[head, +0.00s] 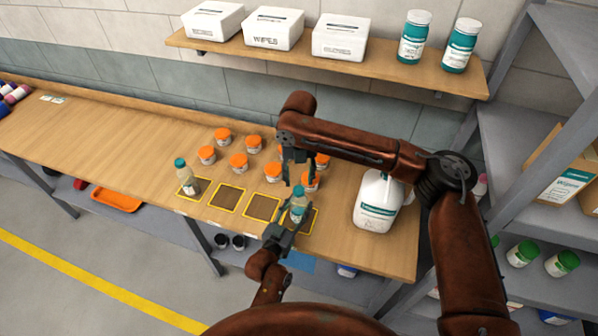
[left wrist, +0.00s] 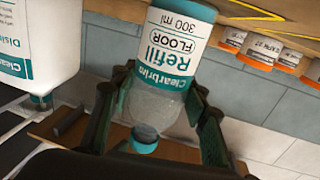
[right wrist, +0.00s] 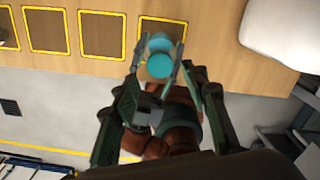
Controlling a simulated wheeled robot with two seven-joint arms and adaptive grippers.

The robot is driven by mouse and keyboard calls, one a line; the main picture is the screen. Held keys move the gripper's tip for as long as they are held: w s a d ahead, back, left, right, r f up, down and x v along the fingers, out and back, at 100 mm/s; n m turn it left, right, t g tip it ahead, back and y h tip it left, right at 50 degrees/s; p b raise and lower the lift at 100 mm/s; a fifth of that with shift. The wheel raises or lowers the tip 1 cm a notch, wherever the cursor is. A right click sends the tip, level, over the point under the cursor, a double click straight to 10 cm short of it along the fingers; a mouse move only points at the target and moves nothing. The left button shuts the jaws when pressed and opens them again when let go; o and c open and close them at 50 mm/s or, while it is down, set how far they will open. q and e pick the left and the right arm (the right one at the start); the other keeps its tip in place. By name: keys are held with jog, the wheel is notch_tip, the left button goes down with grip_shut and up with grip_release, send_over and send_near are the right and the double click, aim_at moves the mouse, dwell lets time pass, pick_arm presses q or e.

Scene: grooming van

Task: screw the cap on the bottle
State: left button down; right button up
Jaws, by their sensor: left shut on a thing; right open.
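A small clear bottle (head: 297,207) with a teal-and-white label stands at the right-hand yellow-outlined square. My left gripper (head: 290,223) is shut around its body; in the left wrist view the bottle (left wrist: 165,70) appears upside down between the fingers. A teal cap (left wrist: 145,138) sits at the bottle's neck and also shows from above in the right wrist view (right wrist: 160,66). I cannot tell how tight it is. My right gripper (head: 297,176) is open and empty, pointing down just above the cap.
A similar teal-capped bottle (head: 187,178) stands on the leftmost outlined square. Several orange-lidded jars (head: 239,162) stand behind, close to my right gripper. A large white jug (head: 377,203) is to the right. The left of the wooden bench (head: 100,135) is mostly clear.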

aim_at(299, 190)
jog(key=shift+f, duration=2.55)
jog(key=shift+c, duration=0.2)
